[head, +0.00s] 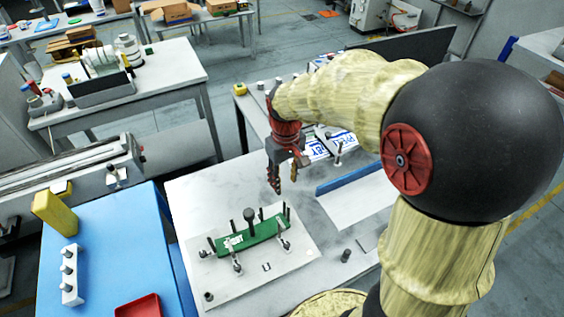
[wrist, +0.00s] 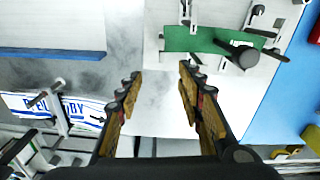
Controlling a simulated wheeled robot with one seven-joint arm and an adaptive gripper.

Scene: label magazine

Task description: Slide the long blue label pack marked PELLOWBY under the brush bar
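The label pack is a long white strip with blue edging and large blue lettering, which shows in the wrist view (wrist: 88,108) at left and in the head view (head: 318,150) behind my gripper. The lettering reads partly like PELLOWBY; a metal clamp-like fitting (wrist: 58,118) stands across its middle. A long blue bar (head: 349,178) borders a white plate; it also shows in the wrist view (wrist: 50,53), apart from the pack. I cannot tell for sure which part is the brush bar. My gripper (head: 274,186) is open and empty above the table, its fingers (wrist: 158,78) spread, not touching the pack.
A white plate (head: 285,277) carries a green bar (head: 262,231) with a black knob, upright pins and clamps. A blue bench (head: 105,245) with a red tray (head: 139,307) and yellow block (head: 55,213) stands at left. Bare grey table (head: 205,195) lies beside the white plate.

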